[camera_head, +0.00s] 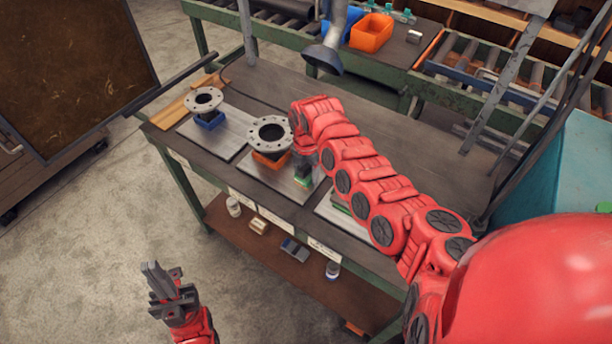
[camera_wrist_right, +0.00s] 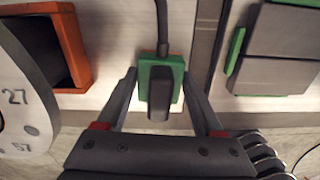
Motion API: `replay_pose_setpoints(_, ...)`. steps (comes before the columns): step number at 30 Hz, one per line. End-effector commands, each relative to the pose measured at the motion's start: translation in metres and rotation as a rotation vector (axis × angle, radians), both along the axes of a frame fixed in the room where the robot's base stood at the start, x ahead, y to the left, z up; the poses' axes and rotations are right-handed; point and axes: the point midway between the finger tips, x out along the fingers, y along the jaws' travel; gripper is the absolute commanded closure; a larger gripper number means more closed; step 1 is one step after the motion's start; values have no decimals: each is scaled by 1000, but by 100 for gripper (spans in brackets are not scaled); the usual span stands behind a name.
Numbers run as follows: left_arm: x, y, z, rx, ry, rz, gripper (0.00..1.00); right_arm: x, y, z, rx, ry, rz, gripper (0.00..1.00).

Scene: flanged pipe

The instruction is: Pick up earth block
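A small green block with a dark grey raised grip and a dark cable (camera_wrist_right: 173,75) sits on a light plate in the right wrist view; I take it to be the earth block. My right gripper (camera_wrist_right: 159,88) is open, with one finger on each side of the block. Gaps show between the fingers and the block. In the head view my right gripper (camera_head: 304,160) points down at the bench beside the middle flanged pipe, largely covering the block. My left gripper (camera_head: 165,284) hangs empty in front of the bench; its finger gap is unclear.
A flanged pipe (camera_head: 270,133) stands in an orange holder (camera_wrist_right: 80,50) close to my right gripper. Another flanged pipe (camera_head: 203,99) stands on a blue holder further left. A grey and green block (camera_wrist_right: 280,48) lies right of the earth block. A hood (camera_head: 322,58) hangs above the bench.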

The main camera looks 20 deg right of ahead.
Motion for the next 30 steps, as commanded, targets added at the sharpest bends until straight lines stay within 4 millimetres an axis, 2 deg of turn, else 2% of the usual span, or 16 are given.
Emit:
replay_pose_setpoints(1,0,0,0,0,0,0,100,0,0,0,0,0,0,42)
replay_pose_setpoints(9,0,0,0,0,0,0,100,0,0,0,0,0,0,91)
replay_pose_setpoints(11,0,0,0,0,0,0,100,0,0,0,0,0,0,100)
replay_pose_setpoints(25,0,0,-1,0,0,0,100,1,-1,3,-1,-3,-1,100)
replay_pose_setpoints(30,0,0,-11,0,0,0,100,1,-2,23,-2,-5,-1,100)
